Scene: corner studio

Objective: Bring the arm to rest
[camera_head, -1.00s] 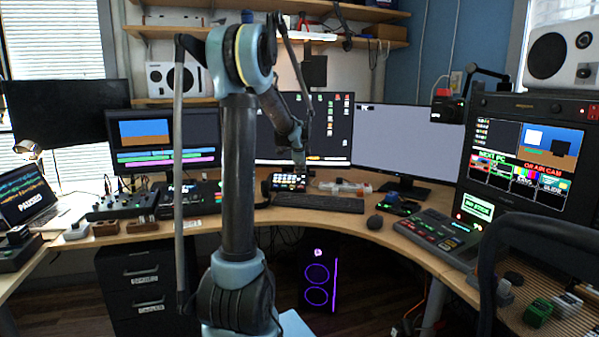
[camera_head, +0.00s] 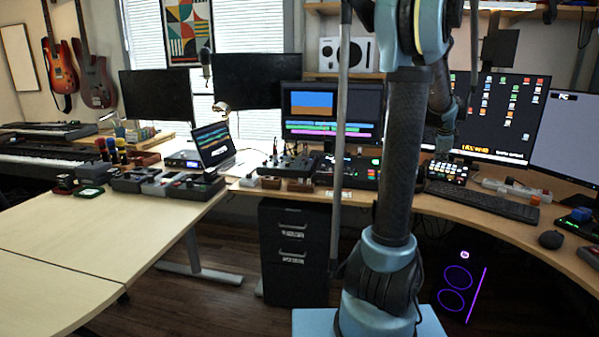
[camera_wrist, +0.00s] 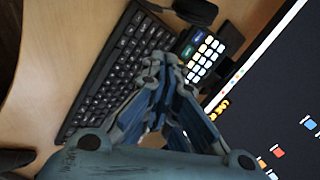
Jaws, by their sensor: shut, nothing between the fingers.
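My arm stands upright in the right half of the head view, bends at the top and comes down toward the desk. My gripper (camera_wrist: 160,62) is shut and empty in the wrist view. There it points over the desk between a black keyboard (camera_wrist: 117,65) and a small button pad with lit keys (camera_wrist: 203,55). In the head view the end of my arm is near the monitor with icons (camera_head: 502,120), partly behind my own links, and the fingers are too small to make out.
The curved wooden desk (camera_head: 470,207) carries the keyboard (camera_head: 482,201), the button pad (camera_head: 447,171) and several monitors. A black drawer cabinet (camera_head: 292,250) and a purple-lit computer (camera_head: 462,285) stand below. A pale table (camera_head: 90,235) at left has a wide clear top.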

